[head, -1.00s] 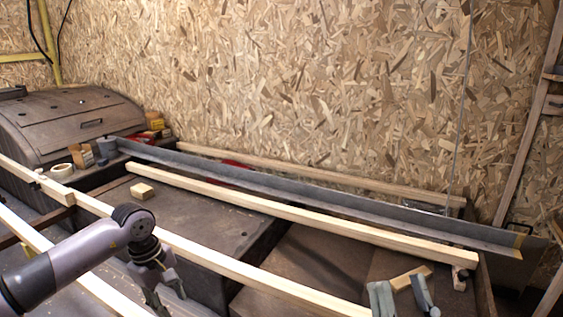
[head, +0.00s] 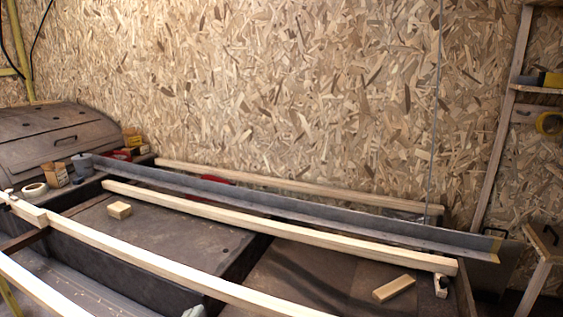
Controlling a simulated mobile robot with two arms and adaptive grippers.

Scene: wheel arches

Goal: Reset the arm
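Neither of my arms shows clearly in the head view, and no open or shut fingers can be made out. A small pale shape (head: 194,311) at the bottom edge is cut off, and I cannot tell what it is. A small wooden block (head: 394,288) lies on the dark surface at the lower right. Another small wooden block (head: 119,210) lies on the dark panel at the left.
Long wooden beams (head: 280,231) and a grey metal angle bar (head: 300,208) cross the work area. A chipboard wall (head: 270,90) closes the back. A wooden shelf frame (head: 503,120) stands at right.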

